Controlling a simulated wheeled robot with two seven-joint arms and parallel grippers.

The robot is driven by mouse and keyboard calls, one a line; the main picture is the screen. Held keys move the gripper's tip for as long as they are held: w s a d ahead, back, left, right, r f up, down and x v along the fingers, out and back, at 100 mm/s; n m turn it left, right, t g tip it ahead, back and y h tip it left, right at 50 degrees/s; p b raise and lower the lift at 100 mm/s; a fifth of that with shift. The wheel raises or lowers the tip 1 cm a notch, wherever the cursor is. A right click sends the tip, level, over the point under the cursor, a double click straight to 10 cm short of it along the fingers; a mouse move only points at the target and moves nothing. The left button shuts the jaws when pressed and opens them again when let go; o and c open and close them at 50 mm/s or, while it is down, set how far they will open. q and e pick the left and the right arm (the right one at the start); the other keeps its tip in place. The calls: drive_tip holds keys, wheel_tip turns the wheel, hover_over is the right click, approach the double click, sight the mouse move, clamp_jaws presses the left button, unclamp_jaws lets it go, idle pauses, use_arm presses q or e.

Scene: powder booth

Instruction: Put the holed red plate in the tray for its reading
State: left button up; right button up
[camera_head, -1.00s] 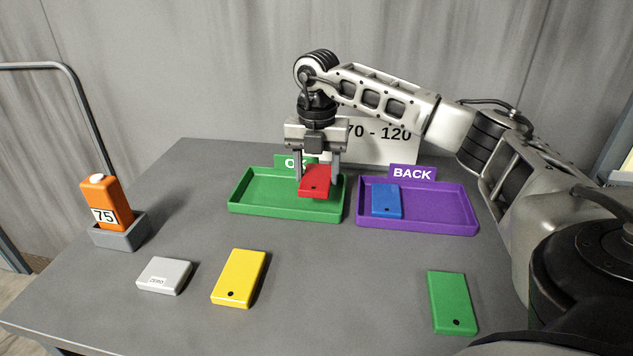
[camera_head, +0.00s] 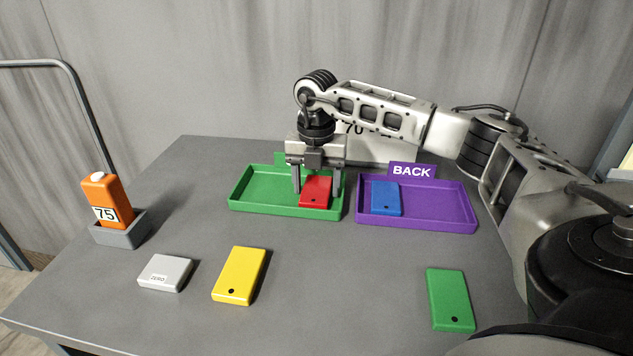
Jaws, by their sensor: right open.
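The red plate (camera_head: 315,192) with a small dark hole lies in the right part of the green tray (camera_head: 262,207). My right gripper (camera_head: 317,190) is open, its fingers down in the tray on either side of the plate. The green tray's label is mostly hidden behind the gripper. The purple tray (camera_head: 440,225) labelled BACK stands to the right and holds a blue plate (camera_head: 386,199). An orange gauge (camera_head: 105,202) reading 75 stands in a grey holder (camera_head: 122,235) at the left. A sign (camera_head: 385,150) behind the trays is partly covered by my right arm. My left gripper is not in view.
A yellow plate (camera_head: 239,275) and a green plate (camera_head: 450,299), each with a hole, lie on the grey table (camera_head: 345,285) in front. A small light grey labelled block (camera_head: 165,272) lies left of the yellow plate. The table's front middle is clear.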

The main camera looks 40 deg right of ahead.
sight(316, 188)
wheel_tip(316, 188, up, 12)
drive_tip(key=shift+r, duration=0.15)
idle(0.3)
idle(0.4)
